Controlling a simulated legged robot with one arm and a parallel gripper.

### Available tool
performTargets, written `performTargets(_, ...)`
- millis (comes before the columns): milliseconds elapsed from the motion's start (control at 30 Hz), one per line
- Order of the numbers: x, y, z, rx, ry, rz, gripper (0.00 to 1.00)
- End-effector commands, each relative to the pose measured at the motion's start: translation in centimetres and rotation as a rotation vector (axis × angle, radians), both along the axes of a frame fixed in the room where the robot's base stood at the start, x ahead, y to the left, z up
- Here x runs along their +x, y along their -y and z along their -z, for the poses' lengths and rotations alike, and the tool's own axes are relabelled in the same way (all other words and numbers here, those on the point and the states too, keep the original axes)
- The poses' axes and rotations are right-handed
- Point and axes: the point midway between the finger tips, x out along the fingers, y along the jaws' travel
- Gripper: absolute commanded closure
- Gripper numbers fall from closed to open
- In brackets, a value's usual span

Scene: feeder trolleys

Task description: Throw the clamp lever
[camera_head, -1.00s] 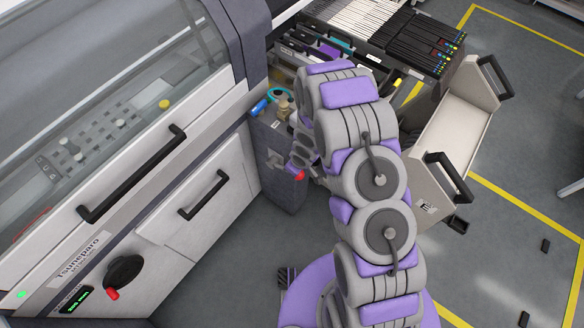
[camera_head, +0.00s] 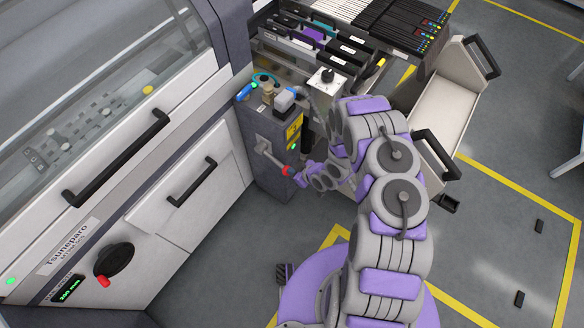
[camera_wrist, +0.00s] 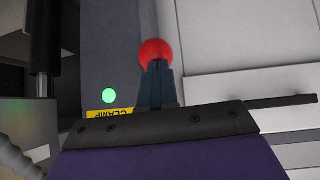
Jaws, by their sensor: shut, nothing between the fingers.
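The clamp lever (camera_head: 272,157) is a grey bar on the side of the dark grey pedestal, sloping down to the right to a red knob (camera_head: 286,170). My gripper (camera_head: 299,171) is close to the knob, on its right. In the wrist view, my gripper (camera_wrist: 157,80) is shut and empty, its dark fingers pointing at the red knob (camera_wrist: 156,51). The fingertips overlap the knob's lower edge; I cannot tell whether they touch it. The lever bar is hidden in the wrist view. A green light (camera_wrist: 109,96) and a yellow CLAMP label (camera_wrist: 108,113) show beside the fingers.
The white machine (camera_head: 150,190) with black handles stands left of the pedestal (camera_head: 265,180). A feeder trolley (camera_head: 345,45) stands behind my arm, with an open beige bin (camera_head: 445,100) at its right.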

Motion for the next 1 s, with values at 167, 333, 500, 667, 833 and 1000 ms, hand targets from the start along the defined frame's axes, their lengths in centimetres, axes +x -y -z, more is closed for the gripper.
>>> performTargets(167,0.0,-0.3,2.2,0.000,-0.003,-0.001,1.00)
performTargets(333,0.3,-0.5,3.4,0.000,0.000,0.000,1.00)
performTargets(500,0.3,-0.6,4.2,0.000,-0.002,0.000,1.00)
performTargets(667,0.4,-0.7,4.5,-0.001,-0.004,-0.001,1.00)
performTargets(833,0.4,-0.7,4.7,-0.003,-0.007,0.001,1.00)
performTargets(1000,0.4,-0.6,4.7,-0.004,-0.008,0.001,1.00)
